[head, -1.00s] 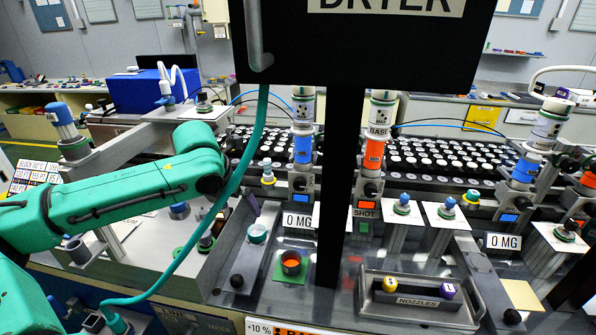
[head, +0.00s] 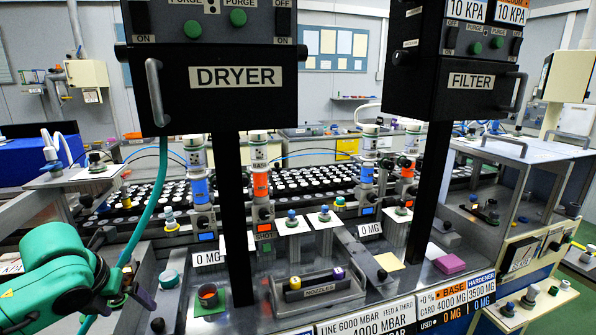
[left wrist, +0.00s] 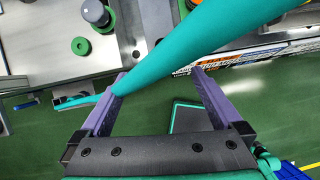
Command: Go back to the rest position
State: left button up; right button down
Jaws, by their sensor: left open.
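My left arm (head: 60,272) comes in low at the left edge of the head view, in front of the bench's left part. Below is green floor, with the bench edge at the upper left. My right gripper is not in view.
The DRYER panel (head: 215,78) and FILTER panel (head: 470,82) stand on black posts over the bench. A nozzle tray (head: 325,296), a cup with orange inside (head: 208,295) and a purple block (head: 449,264) are on the bench. Green floor (left wrist: 225,85) shows beyond the bench edge.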

pick_arm(q)
jog(key=s+d+f+n+h, duration=0.2)
jog(key=d+f+n+h, duration=0.1)
jog(key=d+f+n, duration=1.05)
jog(key=s+f+n+g+y, duration=0.1)
jog(key=s+f+n, duration=0.4)
jog(key=n, duration=0.4)
jog(key=s+f+n+y, duration=0.1)
jog(key=s+f+n, duration=0.2)
jog(key=s+n, duration=0.5)
notch_tip(320, 180, down, 20)
jog(key=g, duration=0.1)
jog(key=s+a+f+g, duration=0.1)
jog(key=s+a+f, duration=0.2)
jog(key=s+f, duration=1.3)
jog(key=shift+s+a+f+g, duration=0.2)
jog(key=shift+s+f+g, duration=0.15)
jog(key=shift+s, duration=0.55)
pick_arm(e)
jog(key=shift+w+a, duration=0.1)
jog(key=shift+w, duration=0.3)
